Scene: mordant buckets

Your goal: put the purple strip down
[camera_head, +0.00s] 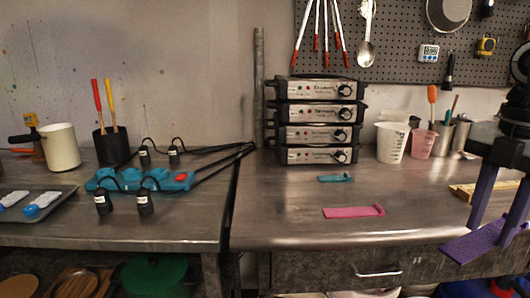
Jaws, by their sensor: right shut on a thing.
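The purple strip (474,246) is at the right side of the camera_head view, near the front edge of the steel bench (290,215). My right gripper (490,231) comes in from the right with its fingers pointing down and is shut on the strip. The strip looks tilted and seems held above or just in front of the bench edge; the exact gap cannot be told. A pink strip (352,212) and a smaller teal strip (335,178) lie flat on the bench to the left. My left gripper is not in view.
Stacked grey devices (318,115) stand at the back. A white measuring cup (392,143) and pink cup (422,143) stand right of them. A yellowish wooden piece (478,190) lies near my right gripper. The bench between pink strip and gripper is clear.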

